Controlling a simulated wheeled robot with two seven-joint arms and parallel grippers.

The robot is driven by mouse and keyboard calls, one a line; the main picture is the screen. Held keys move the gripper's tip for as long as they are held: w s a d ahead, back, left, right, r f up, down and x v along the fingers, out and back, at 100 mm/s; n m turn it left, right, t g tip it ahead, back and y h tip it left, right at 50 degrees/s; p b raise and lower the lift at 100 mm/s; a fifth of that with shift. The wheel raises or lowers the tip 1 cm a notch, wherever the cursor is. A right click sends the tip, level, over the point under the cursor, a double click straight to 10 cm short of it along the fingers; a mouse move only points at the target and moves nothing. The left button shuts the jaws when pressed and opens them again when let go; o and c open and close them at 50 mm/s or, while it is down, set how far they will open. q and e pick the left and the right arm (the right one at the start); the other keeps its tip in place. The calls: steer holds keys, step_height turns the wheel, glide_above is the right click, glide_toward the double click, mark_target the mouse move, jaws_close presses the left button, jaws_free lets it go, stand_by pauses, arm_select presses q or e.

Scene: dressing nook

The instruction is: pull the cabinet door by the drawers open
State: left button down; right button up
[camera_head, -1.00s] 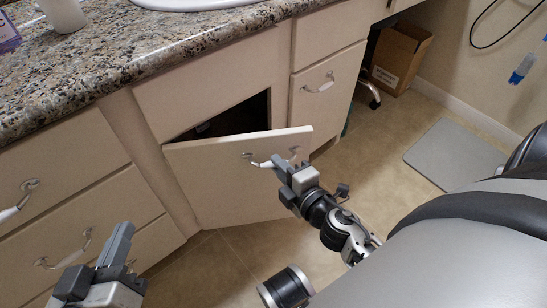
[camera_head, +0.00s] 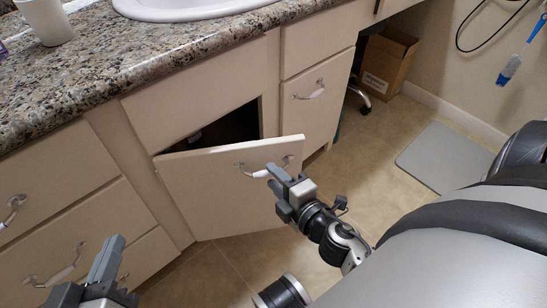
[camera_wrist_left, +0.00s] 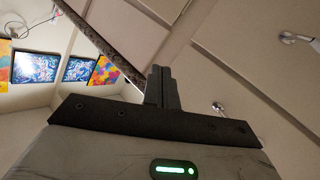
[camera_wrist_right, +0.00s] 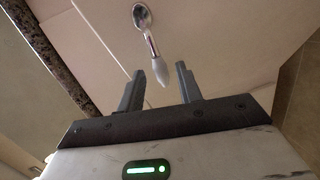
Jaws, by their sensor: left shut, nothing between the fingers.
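The cream cabinet door (camera_head: 225,200) beside the drawers stands partly open, its right edge swung out and a dark gap above it. Its handle (camera_head: 258,171) is a white grip on metal mounts, and it also shows in the right wrist view (camera_wrist_right: 150,50). My right gripper (camera_head: 275,182) is just in front of this handle. Its fingers (camera_wrist_right: 161,82) are apart, with the handle's near end showing ahead of and between them, not clamped. My left gripper (camera_head: 115,243) is at the lower left, in front of the left drawers; its fingers (camera_wrist_left: 162,78) are together and empty.
Left drawers (camera_head: 50,185) with handles flank the door. A right drawer (camera_head: 310,95) sits beside it. The speckled counter (camera_head: 140,70) runs above. A cardboard box (camera_head: 388,62) and a grey mat (camera_head: 445,157) lie to the right. Tiled floor in front is mostly clear.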

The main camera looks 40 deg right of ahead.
arm_select(q)
steer(key=shift+w+d+r+n+t+h+b, duration=0.15)
steer(key=shift+r+n+h+b, duration=0.15)
steer(key=shift+b, duration=0.2)
steer(key=shift+s+d+r+n+t+h+b, duration=0.1)
steer(key=shift+d+r+t+h+b, duration=0.1)
steer(key=shift+r+b, duration=0.25)
arm_select(e)
steer(key=s+r, duration=0.1)
steer(key=s, duration=0.5)
